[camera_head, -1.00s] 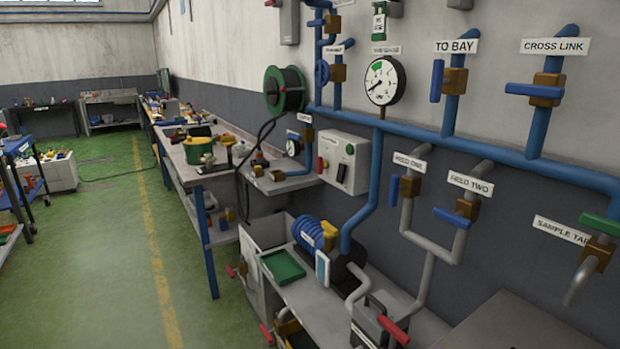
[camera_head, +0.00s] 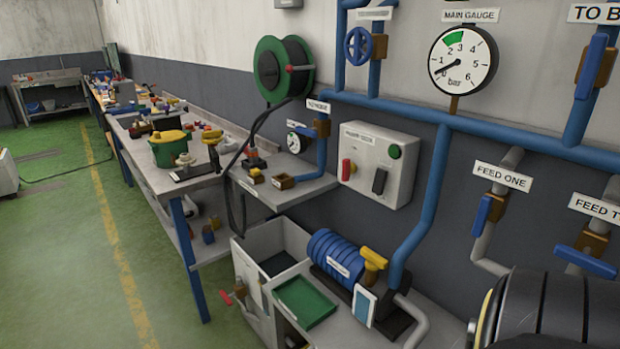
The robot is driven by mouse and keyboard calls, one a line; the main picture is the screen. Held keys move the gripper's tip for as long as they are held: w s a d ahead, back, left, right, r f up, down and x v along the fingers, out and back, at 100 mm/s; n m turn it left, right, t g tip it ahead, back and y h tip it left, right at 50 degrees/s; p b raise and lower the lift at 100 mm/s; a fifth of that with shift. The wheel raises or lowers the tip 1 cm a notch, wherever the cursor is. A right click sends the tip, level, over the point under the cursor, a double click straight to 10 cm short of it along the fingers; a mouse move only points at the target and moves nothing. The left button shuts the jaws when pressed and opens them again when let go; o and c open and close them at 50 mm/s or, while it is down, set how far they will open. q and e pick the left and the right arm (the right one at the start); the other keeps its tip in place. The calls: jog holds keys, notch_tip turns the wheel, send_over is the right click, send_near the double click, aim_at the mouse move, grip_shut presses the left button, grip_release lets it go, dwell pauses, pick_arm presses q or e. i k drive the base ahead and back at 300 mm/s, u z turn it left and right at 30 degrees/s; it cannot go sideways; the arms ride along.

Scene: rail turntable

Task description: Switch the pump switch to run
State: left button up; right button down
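A pale grey control box (camera_head: 378,164) is mounted on the wall right of centre. Its front has a red handle or knob (camera_head: 347,170) at the left, a black switch (camera_head: 380,181) low in the middle and a green round button (camera_head: 395,151) at the upper right. The label on its top is too small to read surely, and the switch's position markings cannot be made out. The blue ribbed pump motor (camera_head: 335,256) sits on a low bench below the box. Neither gripper shows; a dark rounded arm part of mine fills the lower right corner.
The main gauge (camera_head: 463,61) has its needle near zero. Blue pipes (camera_head: 430,200) run right of the box, with the feed one valve (camera_head: 489,209) beyond. A green tray (camera_head: 305,300) lies on the low bench. A workbench (camera_head: 160,170) stands left; the green floor there is open.

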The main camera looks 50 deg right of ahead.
aim_at(381, 176)
jog(key=z, duration=0.65)
jog(key=i, duration=1.25)
jog(key=z, duration=1)
